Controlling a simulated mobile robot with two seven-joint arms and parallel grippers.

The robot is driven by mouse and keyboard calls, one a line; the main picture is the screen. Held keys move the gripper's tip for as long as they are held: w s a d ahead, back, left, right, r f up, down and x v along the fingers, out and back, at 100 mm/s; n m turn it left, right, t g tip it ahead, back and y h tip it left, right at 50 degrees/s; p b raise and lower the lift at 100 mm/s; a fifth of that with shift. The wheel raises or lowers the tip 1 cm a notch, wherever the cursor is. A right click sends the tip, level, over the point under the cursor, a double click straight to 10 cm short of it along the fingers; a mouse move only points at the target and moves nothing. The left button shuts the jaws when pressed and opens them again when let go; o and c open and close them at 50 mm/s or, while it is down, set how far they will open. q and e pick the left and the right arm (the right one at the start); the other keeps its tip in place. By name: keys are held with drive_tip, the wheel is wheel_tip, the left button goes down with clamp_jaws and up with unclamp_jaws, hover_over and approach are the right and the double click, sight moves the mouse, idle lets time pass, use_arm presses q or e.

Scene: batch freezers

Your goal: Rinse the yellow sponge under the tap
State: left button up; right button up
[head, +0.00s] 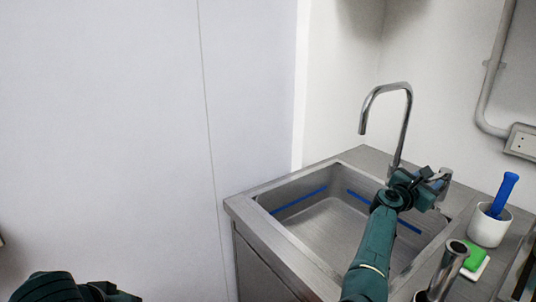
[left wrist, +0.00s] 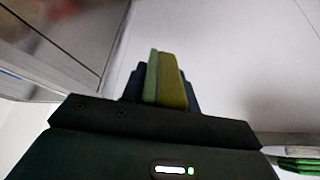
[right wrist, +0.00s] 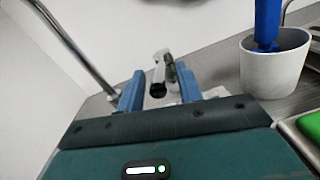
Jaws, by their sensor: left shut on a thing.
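The yellow sponge (left wrist: 174,82), with a green layer on one side, is between the fingers of my left gripper (left wrist: 160,84), which is shut on it. In the head view only a dark part of my left arm shows at the bottom left, away from the sink. The chrome tap (head: 408,112) arches over the sink (head: 330,228), and no water shows under its spout. My right gripper (right wrist: 160,86) is open beside the tap's base. The tap handle (right wrist: 158,78) shows between its blue fingers, and I cannot tell whether they touch.
A white cup (head: 489,229) with a blue-handled tool (head: 504,193) stands right of the tap. A green sponge (head: 475,256) lies on a white dish nearby. A metal cylinder (head: 447,270) stands at the front right. A plain white panel (head: 100,140) fills the left.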

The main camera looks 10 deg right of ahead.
drive_tip(key=shift+w+d, duration=0.1)
drive_tip(key=shift+d, duration=0.05)
drive_tip(key=shift+c, duration=0.2)
clamp_jaws()
idle(0.4)
